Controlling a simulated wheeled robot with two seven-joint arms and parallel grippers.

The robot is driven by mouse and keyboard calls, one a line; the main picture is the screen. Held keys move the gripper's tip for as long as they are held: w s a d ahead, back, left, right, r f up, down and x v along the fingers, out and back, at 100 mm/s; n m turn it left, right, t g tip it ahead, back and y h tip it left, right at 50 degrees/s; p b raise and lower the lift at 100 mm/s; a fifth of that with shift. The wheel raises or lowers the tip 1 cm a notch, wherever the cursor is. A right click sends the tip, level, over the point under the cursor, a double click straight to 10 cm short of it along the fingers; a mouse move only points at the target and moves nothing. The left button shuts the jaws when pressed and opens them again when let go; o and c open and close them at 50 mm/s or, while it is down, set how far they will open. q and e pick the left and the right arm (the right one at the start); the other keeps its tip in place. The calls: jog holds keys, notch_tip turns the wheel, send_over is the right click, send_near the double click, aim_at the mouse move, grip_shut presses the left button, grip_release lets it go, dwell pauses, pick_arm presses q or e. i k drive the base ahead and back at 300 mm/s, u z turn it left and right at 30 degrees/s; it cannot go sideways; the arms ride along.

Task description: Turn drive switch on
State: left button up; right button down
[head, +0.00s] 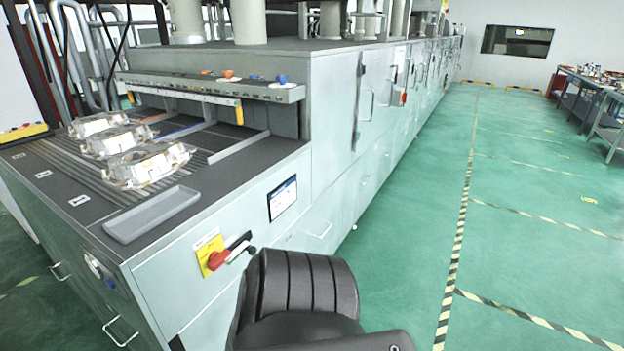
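A red rotary handle (217,260) on a yellow plate (209,247) is mounted on the right side face of the pale machine cabinet; I take this as the drive switch. Its label text is too small to read. My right arm comes in from the bottom, and its black link hides part of the cabinet. The dark fingers of my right gripper (240,247) are at the right end of the red handle, at or very close to it. Whether they are closed on it cannot be told. My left gripper is out of view.
A display panel (282,198) is right of the switch. Several castings (150,164) lie on the machine's top, with a grey tray (152,214) in front. A control with a light plate (98,267) is on the front face. The green floor (530,230) at right is clear.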

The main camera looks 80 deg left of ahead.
aim_at(216, 259)
jog(key=z, duration=0.15)
jog(key=i, duration=3.25)
jog(key=u, duration=4.2)
jog(key=i, duration=1.7)
jog(key=u, duration=0.05)
